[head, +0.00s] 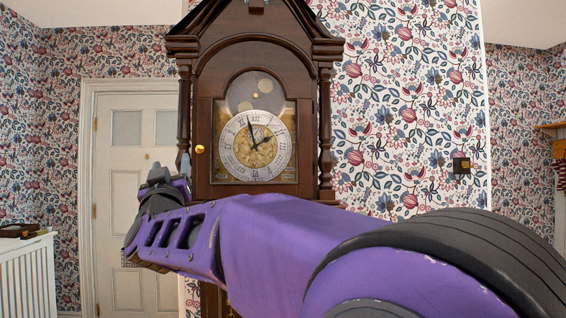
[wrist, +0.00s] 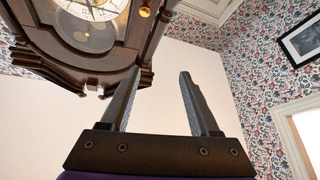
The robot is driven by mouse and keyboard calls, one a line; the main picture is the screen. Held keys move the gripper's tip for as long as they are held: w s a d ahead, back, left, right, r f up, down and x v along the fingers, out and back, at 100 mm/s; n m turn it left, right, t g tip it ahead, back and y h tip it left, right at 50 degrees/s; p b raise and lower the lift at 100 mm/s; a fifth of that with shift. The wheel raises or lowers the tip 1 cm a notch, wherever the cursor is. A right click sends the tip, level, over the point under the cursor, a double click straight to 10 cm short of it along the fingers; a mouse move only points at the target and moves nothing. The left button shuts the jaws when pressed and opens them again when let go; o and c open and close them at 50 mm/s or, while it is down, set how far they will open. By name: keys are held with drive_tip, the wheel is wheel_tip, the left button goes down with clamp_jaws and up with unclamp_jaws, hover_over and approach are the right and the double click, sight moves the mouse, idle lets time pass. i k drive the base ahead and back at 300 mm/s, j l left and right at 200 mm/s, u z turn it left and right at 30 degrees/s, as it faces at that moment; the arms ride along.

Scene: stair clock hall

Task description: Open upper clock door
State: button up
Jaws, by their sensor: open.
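The tall dark wooden clock stands in the middle of the head view. Its upper door (head: 205,175) has an arched glass over a silver and gold dial (head: 255,145) and looks closed. A small brass knob (head: 200,149) sits on the door's left edge. My gripper (head: 170,172) is left of the clock and a little below the knob, partly hidden by my own wrist. In the wrist view, which is turned upside down, my gripper (wrist: 157,75) is open with nothing between its fingers. The knob (wrist: 145,12) shows beyond the fingertips, apart from them.
Turned wooden columns (head: 326,135) flank the clock door. A white panelled door (head: 130,130) is behind at the left, and a white radiator cover (head: 30,272) stands at the far left. A wall switch (head: 461,166) is on the papered wall at right. My arm hides the lower clock.

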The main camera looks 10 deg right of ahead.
sight(217, 75)
drive_tip(key=i+l, duration=0.2)
drive_tip(key=i, duration=0.25)
drive_tip(key=i+l, duration=0.2)
drive_tip(key=i, duration=0.25)
drive_tip(key=u, duration=0.05)
